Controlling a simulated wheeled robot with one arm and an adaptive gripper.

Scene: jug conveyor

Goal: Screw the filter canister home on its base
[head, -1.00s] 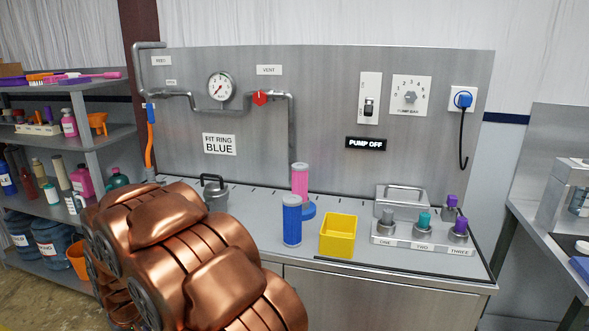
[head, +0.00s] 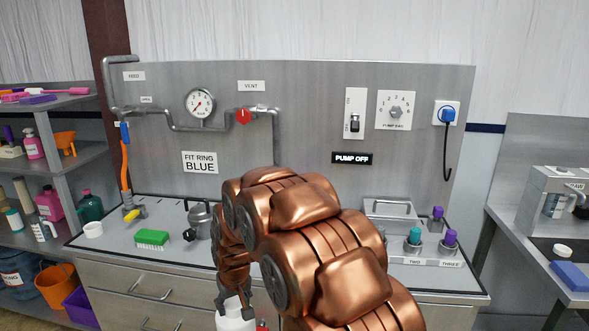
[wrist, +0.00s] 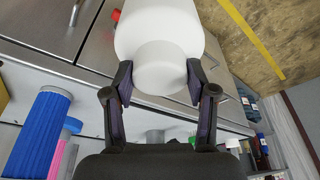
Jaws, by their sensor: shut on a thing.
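My gripper (head: 234,298) is low in front of the bench's front edge in the head view. It is shut on a white rounded canister (head: 234,318), whose lower part is cut off by the frame. In the wrist view the two fingers (wrist: 160,84) press on both sides of the canister's narrower end (wrist: 164,66), and its wide white body (wrist: 158,28) reaches to the top edge. A blue ribbed cartridge (wrist: 40,135) and part of a pink one (wrist: 66,156) stand on the bench in the wrist view. I cannot make out the canister's base.
A sign reads FIT RING BLUE (head: 200,162). My arm hides the bench's middle.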

